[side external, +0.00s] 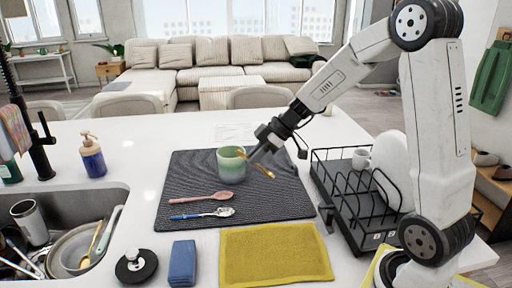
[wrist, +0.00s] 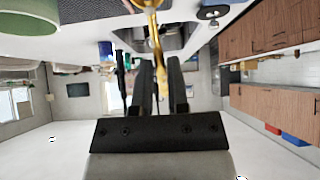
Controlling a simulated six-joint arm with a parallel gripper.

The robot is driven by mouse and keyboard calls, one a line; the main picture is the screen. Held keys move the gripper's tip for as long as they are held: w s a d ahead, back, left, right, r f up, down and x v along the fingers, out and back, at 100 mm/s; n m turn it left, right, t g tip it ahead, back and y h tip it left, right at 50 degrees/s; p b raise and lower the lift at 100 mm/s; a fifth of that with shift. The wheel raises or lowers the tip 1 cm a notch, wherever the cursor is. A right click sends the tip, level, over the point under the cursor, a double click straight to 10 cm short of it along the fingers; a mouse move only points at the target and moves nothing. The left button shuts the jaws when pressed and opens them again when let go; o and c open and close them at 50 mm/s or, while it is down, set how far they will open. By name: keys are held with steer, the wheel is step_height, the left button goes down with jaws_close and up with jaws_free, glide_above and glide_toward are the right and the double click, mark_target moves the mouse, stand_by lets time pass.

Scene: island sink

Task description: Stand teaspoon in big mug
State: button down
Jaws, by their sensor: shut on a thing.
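A gold teaspoon (wrist: 155,38) is held between the two fingers of my gripper (wrist: 160,68) in the wrist view. In the side view the teaspoon (side external: 266,173) is tilted, one end near the mug and the other sloping down to the right. The big mug (side external: 231,166), green with a pale band, stands upright on the dark mat. My gripper (side external: 253,158) is shut on the teaspoon just right of the mug. The mug also shows at the upper left of the wrist view (wrist: 20,18), apart from the fingers. I cannot tell whether the teaspoon touches the mug.
A pink spoon (side external: 200,197) and a blue-handled spoon (side external: 202,214) lie on the dark mat (side external: 284,203). A black dish rack (side external: 345,205) with a white cup (side external: 361,159) stands right. A yellow cloth (side external: 275,253) lies in front. The sink (side external: 62,205) is left.

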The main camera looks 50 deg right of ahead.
steer(key=w+d+r+t+y, duration=0.3)
steer(key=w+d+r, duration=0.1)
steer(key=w, duration=0.4)
steer(key=w+d+r+t+y, duration=0.3)
steer(key=w+d+r+t, duration=0.1)
steer(key=w+d, duration=0.3)
steer(key=shift+w+m, duration=0.3)
steer(key=shift+w, duration=0.25)
steer(key=shift+d+f, duration=0.1)
steer(key=shift+f, duration=0.15)
step_height(320, 180, down, 13)
stand_by(1.4)
steer(key=shift+f, duration=0.2)
steer(key=c, duration=0.5)
jaws_free()
steer(key=shift+c, duration=0.2)
